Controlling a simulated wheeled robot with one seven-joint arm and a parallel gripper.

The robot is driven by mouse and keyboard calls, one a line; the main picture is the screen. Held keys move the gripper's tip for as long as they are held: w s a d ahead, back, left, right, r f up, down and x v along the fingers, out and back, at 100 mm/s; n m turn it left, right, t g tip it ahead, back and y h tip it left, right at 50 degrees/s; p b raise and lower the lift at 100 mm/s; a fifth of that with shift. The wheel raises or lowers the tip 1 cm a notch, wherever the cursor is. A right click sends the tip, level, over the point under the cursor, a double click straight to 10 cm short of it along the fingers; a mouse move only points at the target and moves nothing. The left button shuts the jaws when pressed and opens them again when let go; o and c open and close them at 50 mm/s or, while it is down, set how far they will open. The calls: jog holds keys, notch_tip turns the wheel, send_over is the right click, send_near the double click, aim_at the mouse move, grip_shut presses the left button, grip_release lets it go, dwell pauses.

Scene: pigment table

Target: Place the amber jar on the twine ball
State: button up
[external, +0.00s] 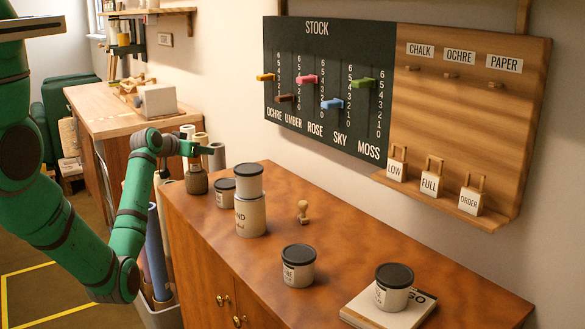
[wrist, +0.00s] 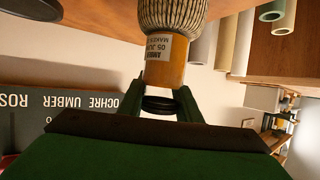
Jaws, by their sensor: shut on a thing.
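My gripper (wrist: 159,102) is shut on the amber jar (wrist: 165,74), an amber cylinder with a pale label and a dark lid, held at its lid end. The wrist view is turned over, so the jar's base end faces the twine ball (wrist: 172,14), a woven pale-brown thing at the top of the picture. The jar's base meets the twine ball's outline there; I cannot tell touching from a small gap. In the external view my gripper (external: 203,148) is above the twine ball (external: 196,182), at the cabinet's far left end. The jar is hard to make out there.
Pale rolls (external: 218,157) stand close beside and behind my gripper. A small dark-lidded jar (external: 225,193) and a stack of pale tins (external: 250,215) stand to the right on the cabinet top (external: 330,236). A stock board (external: 330,90) hangs on the wall.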

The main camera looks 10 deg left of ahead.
jog(key=o, duration=1.1)
jog(key=shift+s+r, duration=0.1)
jog(key=shift+r, duration=0.05)
jog(key=v, duration=1.1)
jog(key=shift+s+r, duration=0.15)
jog(key=shift+s, duration=0.2)
